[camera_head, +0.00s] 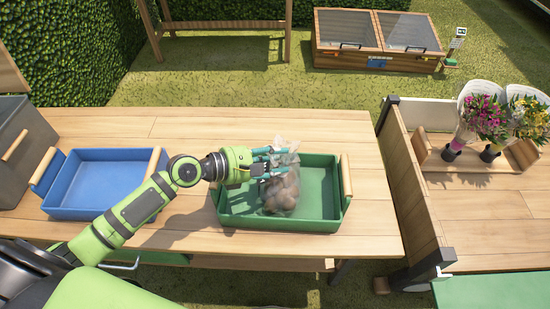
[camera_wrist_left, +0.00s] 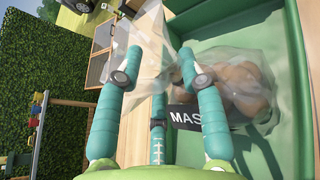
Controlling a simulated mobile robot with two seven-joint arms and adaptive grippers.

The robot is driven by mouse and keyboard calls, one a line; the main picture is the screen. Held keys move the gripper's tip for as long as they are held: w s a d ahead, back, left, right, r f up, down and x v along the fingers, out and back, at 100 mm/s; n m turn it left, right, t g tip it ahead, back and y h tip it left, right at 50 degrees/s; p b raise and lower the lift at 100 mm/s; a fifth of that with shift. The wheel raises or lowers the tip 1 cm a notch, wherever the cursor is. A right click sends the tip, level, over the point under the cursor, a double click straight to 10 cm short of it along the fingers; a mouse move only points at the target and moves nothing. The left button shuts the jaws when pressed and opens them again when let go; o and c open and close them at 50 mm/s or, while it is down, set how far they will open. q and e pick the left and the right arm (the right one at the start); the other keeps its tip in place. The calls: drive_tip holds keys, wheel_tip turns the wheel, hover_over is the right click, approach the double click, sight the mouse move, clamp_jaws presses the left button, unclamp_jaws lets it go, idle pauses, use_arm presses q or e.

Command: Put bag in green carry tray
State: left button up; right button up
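The clear plastic bag (camera_head: 282,191) holds several brown round items and is in the green carry tray (camera_head: 238,218), towards its middle. In the left wrist view the bag (camera_wrist_left: 240,90) shows its filled part at the right, with a black label, and its loose plastic top near the fingertips. The tray's green wall (camera_wrist_left: 292,60) shows there too. My left gripper (camera_head: 266,162) is over the tray at the bag's top. Its fingers (camera_wrist_left: 158,70) are spread apart, with plastic around them, so it looks open. My right gripper is out of view.
A blue carry tray (camera_head: 105,182) stands left on the wooden table (camera_head: 340,130), with a dark grey crate (camera_head: 25,140) beyond it. A wooden holder (camera_head: 470,162) with flower bouquets stands on the right-hand table. Bare tabletop lies behind the green tray.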

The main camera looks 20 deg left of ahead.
use_arm(q)
drive_tip(key=shift+r, duration=0.1)
drive_tip(key=v, duration=1.2)
drive_tip(key=shift+b, duration=0.4)
drive_tip(key=shift+r, duration=0.1)
